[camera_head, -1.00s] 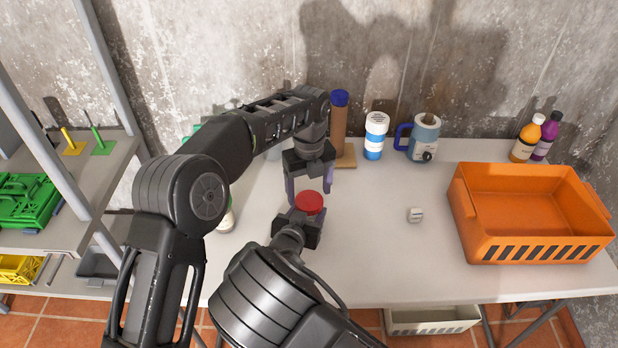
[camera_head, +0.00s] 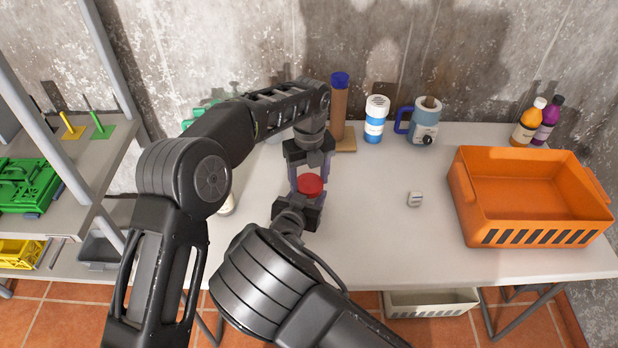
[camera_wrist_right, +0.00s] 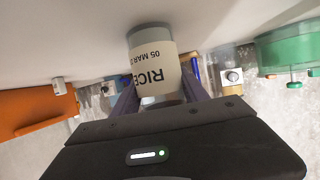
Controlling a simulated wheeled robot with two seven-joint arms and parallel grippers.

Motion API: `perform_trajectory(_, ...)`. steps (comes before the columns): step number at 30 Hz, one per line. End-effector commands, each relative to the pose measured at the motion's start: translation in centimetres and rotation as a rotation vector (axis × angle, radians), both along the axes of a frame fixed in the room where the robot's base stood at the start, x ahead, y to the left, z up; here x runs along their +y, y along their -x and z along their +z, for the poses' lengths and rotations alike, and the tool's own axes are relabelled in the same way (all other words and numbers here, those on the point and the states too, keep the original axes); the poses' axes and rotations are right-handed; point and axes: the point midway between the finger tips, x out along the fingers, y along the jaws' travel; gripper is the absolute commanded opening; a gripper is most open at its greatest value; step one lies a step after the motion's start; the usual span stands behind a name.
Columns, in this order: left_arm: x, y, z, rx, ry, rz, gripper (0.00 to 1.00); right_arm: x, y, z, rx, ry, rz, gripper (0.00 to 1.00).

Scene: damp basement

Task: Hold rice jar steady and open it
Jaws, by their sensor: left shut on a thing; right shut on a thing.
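The rice jar (camera_wrist_right: 153,65) shows upside down in the right wrist view, with a cream label reading RICE and a grey base; its top is hidden by my gripper. In the head view only its red lid (camera_head: 310,184) shows. My right gripper (camera_wrist_right: 160,98) is shut on the jar's body from the front, one purple finger on each side. My left gripper (camera_head: 309,179) reaches over from behind and is shut on the red lid, a finger on either side. The lid still sits over the jar's place; any gap below it is hidden.
Behind stand a brown cylinder with a blue cap (camera_head: 339,105), a blue-and-white bottle (camera_head: 375,120) and a blue mug-like container (camera_head: 424,122). A small grey block (camera_head: 414,199) and an orange crate (camera_head: 535,237) are to the right. The table between is clear.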

Motion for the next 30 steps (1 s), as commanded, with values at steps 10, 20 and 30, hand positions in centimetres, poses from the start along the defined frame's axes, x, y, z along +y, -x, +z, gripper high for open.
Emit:
perform_trajectory(10,-0.01,-0.02,0.05,-0.001,0.001,0.01,0.14,0.02,-0.01,0.01,0.0,0.0,0.0,0.0)
perform_trajectory(20,-0.06,0.0,0.12,-0.002,0.0,0.548,0.14,0.02,-0.01,0.01,0.0,0.0,0.0,0.0)
perform_trajectory(30,-0.05,-0.02,0.17,-0.002,0.001,1.47,0.14,0.01,-0.01,0.01,0.0,0.0,0.0,0.0)
